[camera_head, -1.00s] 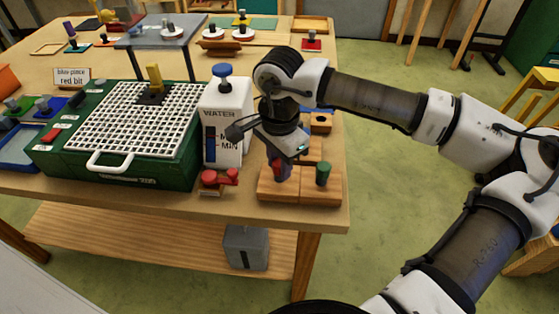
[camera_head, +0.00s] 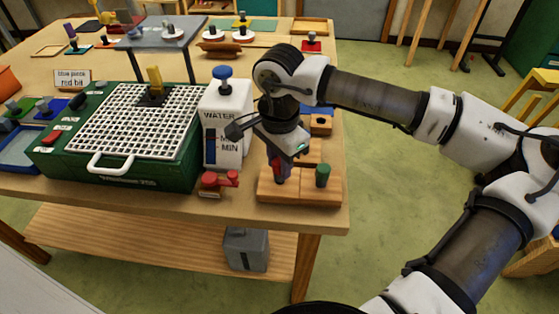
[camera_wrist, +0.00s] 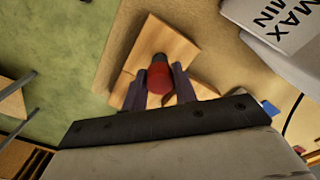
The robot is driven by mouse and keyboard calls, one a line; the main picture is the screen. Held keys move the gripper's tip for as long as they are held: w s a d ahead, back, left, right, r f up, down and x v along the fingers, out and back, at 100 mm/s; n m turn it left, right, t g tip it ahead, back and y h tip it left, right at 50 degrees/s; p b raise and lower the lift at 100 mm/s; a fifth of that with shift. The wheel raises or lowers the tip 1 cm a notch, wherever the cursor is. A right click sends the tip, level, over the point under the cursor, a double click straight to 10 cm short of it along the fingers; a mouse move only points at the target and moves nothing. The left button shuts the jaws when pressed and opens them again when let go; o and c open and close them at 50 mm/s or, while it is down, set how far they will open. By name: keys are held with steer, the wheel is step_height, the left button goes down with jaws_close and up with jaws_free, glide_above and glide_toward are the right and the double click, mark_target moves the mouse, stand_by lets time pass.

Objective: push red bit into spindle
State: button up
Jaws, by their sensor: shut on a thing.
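The red bit (camera_wrist: 160,80) is between the two fingers of my gripper (camera_wrist: 160,92) in the wrist view. My gripper (camera_head: 280,176) is shut on it, low over the left part of a wooden block (camera_head: 300,197). I cannot tell whether the bit's lower end is in the block or just above it. The green grinder (camera_head: 118,168) with a white grid top (camera_head: 120,125) stands on the table to the left. A yellow upright piece (camera_head: 154,78) on a black base stands on the grid. I cannot make out the spindle for certain.
A green peg (camera_head: 323,175) stands in the block's right part. A white water tank (camera_head: 227,125) with a blue knob stands between grinder and gripper. A red fitting (camera_head: 217,181) lies before it. A sign (camera_head: 72,78) reads "blue piece, red bit". The table edge is close by.

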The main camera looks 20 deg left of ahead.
steer(key=shift+r, duration=0.5)
stand_by(0.6)
steer(key=shift+r+p, duration=0.4)
steer(key=shift+r, duration=0.3)
